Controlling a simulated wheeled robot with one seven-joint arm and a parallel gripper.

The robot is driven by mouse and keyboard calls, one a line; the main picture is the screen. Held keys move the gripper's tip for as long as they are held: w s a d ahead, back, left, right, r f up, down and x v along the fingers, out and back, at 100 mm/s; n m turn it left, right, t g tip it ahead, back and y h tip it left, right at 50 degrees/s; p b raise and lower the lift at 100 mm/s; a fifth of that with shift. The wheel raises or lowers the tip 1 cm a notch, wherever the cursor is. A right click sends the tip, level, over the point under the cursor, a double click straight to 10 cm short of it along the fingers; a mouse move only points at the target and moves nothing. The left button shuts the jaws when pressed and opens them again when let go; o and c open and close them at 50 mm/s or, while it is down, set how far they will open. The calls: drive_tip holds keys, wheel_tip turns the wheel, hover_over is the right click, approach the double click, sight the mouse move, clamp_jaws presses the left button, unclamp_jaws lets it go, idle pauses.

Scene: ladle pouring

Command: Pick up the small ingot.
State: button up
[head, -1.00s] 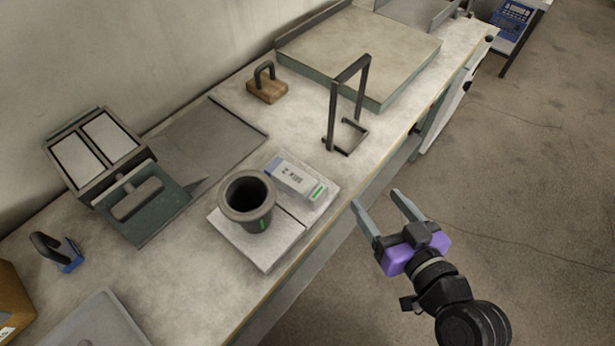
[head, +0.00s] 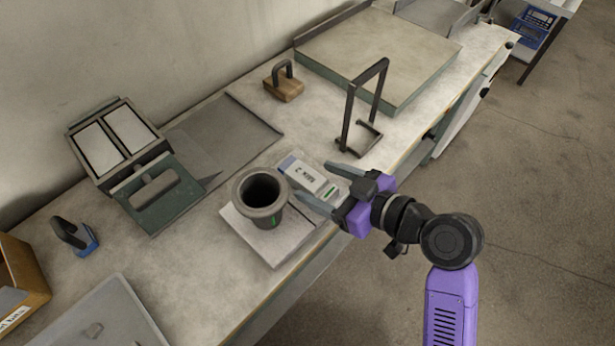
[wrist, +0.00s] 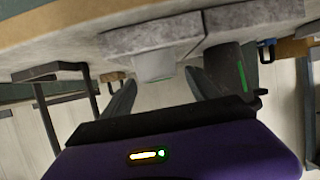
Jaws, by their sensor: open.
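A pale block with printed lettering (head: 305,176), which looks like the small ingot, lies on a light slab (head: 333,207) beside the dark crucible (head: 260,198). My gripper (head: 312,181) is open and empty. In the head view its two fingers lie on either side of the block, with the palm toward the bench's front edge. In the wrist view the pale block (wrist: 153,65) shows between and beyond the two fingertips (wrist: 160,79). One finger appears close to the crucible. I cannot tell the exact height or whether anything touches.
A dark metal frame (head: 349,119) stands just behind the gripper. A wooden block with a handle (head: 284,89) and a green mould-like fixture (head: 160,222) are farther back. A grey tray (head: 95,315) and a brown box (head: 22,283) are at front left.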

sight(310, 178)
drive_tip(key=shift+x, duration=1.95)
drive_tip(key=shift+r, duration=0.15)
clamp_jaws()
